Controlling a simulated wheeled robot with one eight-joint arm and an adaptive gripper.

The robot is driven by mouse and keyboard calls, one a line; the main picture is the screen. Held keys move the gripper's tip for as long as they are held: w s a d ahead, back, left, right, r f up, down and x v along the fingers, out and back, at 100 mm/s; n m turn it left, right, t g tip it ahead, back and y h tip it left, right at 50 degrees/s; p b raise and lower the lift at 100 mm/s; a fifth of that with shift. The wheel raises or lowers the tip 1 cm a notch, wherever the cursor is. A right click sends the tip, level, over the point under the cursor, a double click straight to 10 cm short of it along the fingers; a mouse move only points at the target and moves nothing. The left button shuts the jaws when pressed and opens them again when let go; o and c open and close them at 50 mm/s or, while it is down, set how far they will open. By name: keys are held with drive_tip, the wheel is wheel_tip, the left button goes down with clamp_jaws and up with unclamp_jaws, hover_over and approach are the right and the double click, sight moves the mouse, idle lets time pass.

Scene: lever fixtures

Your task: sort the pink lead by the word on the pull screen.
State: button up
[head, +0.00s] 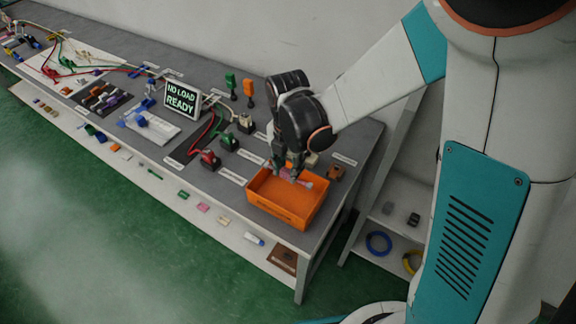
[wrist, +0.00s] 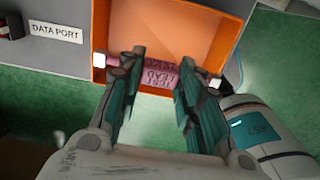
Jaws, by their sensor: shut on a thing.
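The pull screen (head: 181,98) stands on the bench and reads "NO LOAD READY". The pink lead (wrist: 158,73) is a short pink bar with dark lettering and pale ends, lying crosswise between my fingers in the wrist view. My gripper (head: 289,172) is shut on it, over the orange tray (head: 288,212). In the head view the pink lead (head: 307,178) shows partly beside the fingers, near the tray's far end. The exact gap between lead and tray floor cannot be told. The tray looks otherwise empty.
A label "DATA PORT" (wrist: 56,32) is beside the tray. Red (head: 208,158) and green (head: 228,141) blocks with cables stand left of the tray. A lower shelf (head: 215,213) holds several small items.

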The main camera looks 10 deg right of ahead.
sight(289, 169)
drive_tip(key=shift+w+d, duration=0.1)
drive_tip(key=shift+f+b, duration=1.7)
drive_tip(key=shift+f, duration=0.15)
drive_tip(key=o, duration=1.1)
drive_tip(key=o, duration=0.5)
drive_tip(key=shift+r, duration=0.1)
